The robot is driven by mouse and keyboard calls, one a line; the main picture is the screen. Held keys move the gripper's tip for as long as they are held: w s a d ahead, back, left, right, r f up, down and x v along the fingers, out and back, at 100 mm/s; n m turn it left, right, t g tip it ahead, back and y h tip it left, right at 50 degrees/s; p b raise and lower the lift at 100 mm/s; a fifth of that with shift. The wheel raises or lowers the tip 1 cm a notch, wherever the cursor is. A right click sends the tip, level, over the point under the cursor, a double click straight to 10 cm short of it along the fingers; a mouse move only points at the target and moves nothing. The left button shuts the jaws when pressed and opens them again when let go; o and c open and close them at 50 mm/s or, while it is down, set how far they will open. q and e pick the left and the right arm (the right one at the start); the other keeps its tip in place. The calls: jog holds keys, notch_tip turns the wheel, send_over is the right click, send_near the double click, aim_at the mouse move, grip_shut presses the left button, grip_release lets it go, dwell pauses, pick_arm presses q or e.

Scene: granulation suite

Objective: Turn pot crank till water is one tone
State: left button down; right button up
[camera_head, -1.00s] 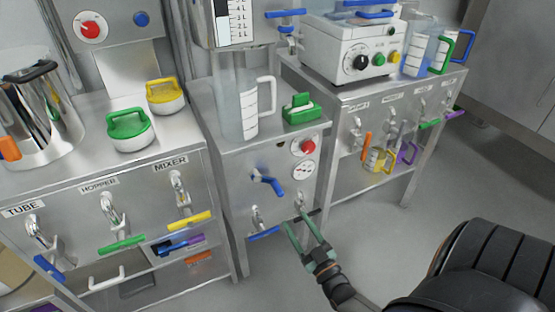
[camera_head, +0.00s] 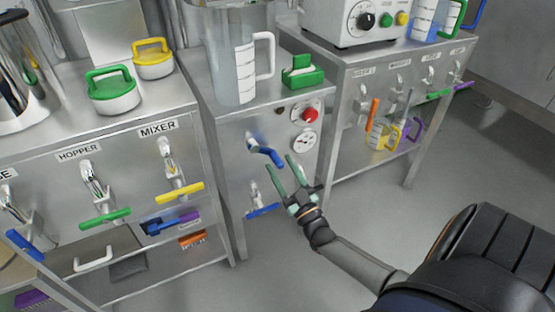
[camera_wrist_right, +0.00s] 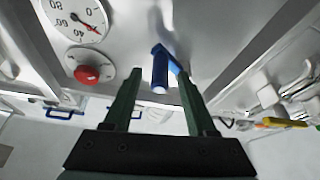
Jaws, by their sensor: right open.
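A blue-handled crank (camera_head: 268,155) sticks out from the front panel of the middle steel cabinet. It also shows in the right wrist view (camera_wrist_right: 160,70), its blue grip pointing toward the camera. My right gripper (camera_head: 279,163) is open just in front of and below the crank. In the right wrist view, the blue grip appears between its two green fingers (camera_wrist_right: 157,80), with space on either side; contact cannot be told. A clear graduated jug (camera_head: 234,72) stands on top of the cabinet; the tone of any water is unclear. My left gripper is out of view.
A red button (camera_head: 311,114) and a round gauge (camera_head: 304,141) sit right of the crank. A blue-handled tap (camera_head: 263,209) is below it. Mixer and hopper taps line the left cabinet.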

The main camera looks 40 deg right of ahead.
jog(key=shift+x, duration=1.25)
grip_shut()
dwell(0.5)
